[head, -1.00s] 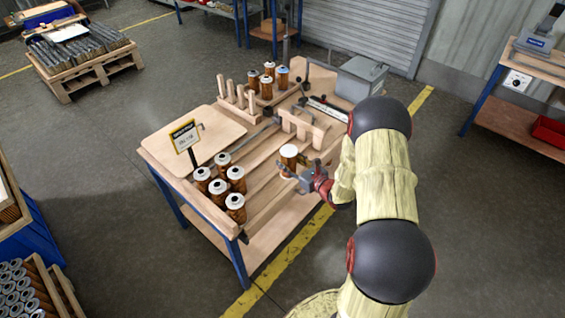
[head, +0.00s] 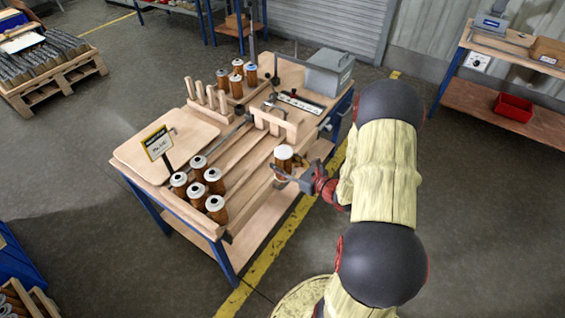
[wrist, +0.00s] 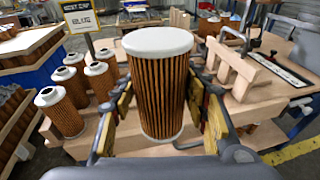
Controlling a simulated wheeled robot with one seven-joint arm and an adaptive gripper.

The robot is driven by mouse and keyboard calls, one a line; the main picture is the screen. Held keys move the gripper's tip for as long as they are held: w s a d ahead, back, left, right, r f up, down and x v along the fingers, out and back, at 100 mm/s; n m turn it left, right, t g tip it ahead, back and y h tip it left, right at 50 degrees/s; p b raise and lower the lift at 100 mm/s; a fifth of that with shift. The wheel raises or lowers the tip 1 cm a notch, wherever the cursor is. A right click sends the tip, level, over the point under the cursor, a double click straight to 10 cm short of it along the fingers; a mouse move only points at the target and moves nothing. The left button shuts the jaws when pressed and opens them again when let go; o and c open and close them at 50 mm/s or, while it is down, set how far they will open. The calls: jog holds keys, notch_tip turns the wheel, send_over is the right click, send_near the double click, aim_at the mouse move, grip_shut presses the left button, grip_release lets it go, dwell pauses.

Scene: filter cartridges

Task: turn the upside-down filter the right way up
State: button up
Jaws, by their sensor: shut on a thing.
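My gripper (wrist: 165,112) is shut on a pleated brown filter (wrist: 158,95) with its fingers on either side of it. The filter stands upright between them with a smooth white end cap on top, and no hole shows in that cap. In the head view the held filter (head: 284,160) is at the near right side of the bench (head: 255,209); whether its bottom touches the bench I cannot tell. Several other filters (head: 198,194) stand in a group on the bench to the left, with a dark hole in each white top.
A sign (head: 157,142) stands on the bench behind the group. Wooden pegs (head: 207,97), more filters (head: 237,80), a notched wooden block (head: 272,122) and a grey box (head: 329,70) are farther back. The bench top between the group and my gripper is clear.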

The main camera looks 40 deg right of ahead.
jog(key=f+p+v, duration=0.1)
jog(key=f+v, duration=0.2)
jog(key=v, duration=1.2)
jog(key=shift+s+p, duration=0.4)
jog(key=shift+s, duration=0.1)
jog(key=shift+m+p, duration=3.1)
jog(key=shift+m, duration=0.4)
